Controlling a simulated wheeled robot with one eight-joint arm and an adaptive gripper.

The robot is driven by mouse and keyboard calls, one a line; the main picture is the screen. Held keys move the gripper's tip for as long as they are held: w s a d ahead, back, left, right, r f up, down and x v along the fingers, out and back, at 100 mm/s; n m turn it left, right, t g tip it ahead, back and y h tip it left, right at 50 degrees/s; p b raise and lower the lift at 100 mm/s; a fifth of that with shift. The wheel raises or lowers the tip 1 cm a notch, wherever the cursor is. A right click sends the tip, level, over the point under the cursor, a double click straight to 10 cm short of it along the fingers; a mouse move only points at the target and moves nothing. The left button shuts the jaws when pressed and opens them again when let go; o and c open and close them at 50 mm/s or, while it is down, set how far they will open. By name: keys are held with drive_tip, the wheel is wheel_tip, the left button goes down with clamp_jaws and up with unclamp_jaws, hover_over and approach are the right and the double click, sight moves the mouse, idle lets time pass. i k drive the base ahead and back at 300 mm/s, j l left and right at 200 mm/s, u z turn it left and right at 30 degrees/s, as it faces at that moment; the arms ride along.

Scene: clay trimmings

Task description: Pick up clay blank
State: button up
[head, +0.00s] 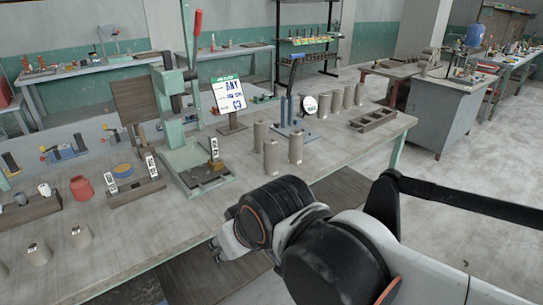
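Several tall grey-brown clay cylinders, likely the clay blanks, stand upright on the long workbench. Three are in the middle: one at the back (260,134), one at the front (271,158) and one to its right (296,147). More stand in a row farther right, among them one (337,101) and the rightmost (360,94). My gripper (216,252) shows only in small part at the bench's front edge, apart from the cylinders. Its fingers are mostly hidden behind my arm.
A green press with a red lever (198,25) stands mid-bench. A blue-grey base with upright posts (289,127) stands among the cylinders. A slotted brown tray (373,121) lies at right, a red jar (81,188) at left.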

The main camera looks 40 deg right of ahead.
sight(270, 145)
drive_tip(key=i+j+z, duration=0.1)
drive_tip(key=j+z, duration=0.15)
drive_tip(key=z, duration=0.2)
drive_tip(key=j+z, duration=0.3)
drive_tip(key=z, duration=1)
